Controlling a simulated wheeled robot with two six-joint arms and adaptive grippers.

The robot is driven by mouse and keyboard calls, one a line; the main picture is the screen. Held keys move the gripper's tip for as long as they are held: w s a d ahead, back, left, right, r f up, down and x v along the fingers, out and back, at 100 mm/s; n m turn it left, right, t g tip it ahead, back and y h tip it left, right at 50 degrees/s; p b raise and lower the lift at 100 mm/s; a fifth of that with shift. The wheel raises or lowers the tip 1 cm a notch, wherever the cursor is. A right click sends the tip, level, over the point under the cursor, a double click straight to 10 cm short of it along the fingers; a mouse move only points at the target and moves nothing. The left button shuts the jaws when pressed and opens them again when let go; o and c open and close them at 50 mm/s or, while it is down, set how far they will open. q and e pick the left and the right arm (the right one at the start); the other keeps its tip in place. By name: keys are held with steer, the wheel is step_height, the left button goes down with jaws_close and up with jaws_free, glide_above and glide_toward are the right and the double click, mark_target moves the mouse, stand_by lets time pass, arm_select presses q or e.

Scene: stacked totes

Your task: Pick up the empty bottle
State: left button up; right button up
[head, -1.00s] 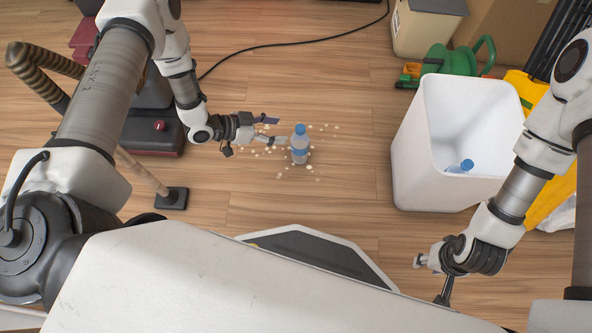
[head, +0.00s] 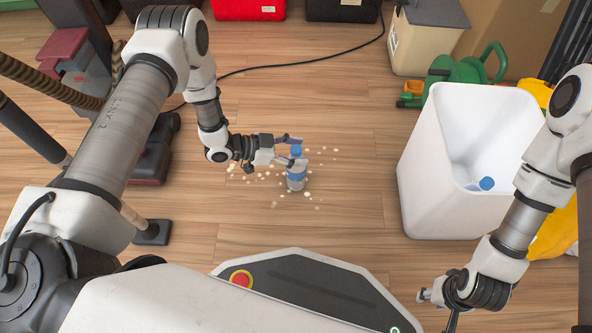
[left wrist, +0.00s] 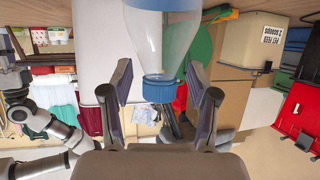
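The empty bottle (head: 296,180), clear with a blue label and blue cap, stands upright on the wooden floor. In the left wrist view the bottle (left wrist: 165,45) appears upside down, its blue cap between the fingertips. My left gripper (head: 290,149) reaches in from the left at the height of the bottle's cap and neck. In the left wrist view my left gripper (left wrist: 161,97) is open, one finger on each side of the bottle, with gaps visible. My right gripper (head: 424,296) is low at the right, far from the bottle; its finger opening is unclear.
Small pale crumbs (head: 308,194) lie around the bottle. A white bin (head: 430,190) on the right holds another blue-capped bottle (head: 486,184). A green reel (head: 470,67) and a beige box (head: 425,40) stand behind it. A black cable crosses the floor behind.

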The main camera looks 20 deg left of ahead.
arm_select(q)
steer(key=c, duration=0.8)
steer(key=shift+o, duration=0.2)
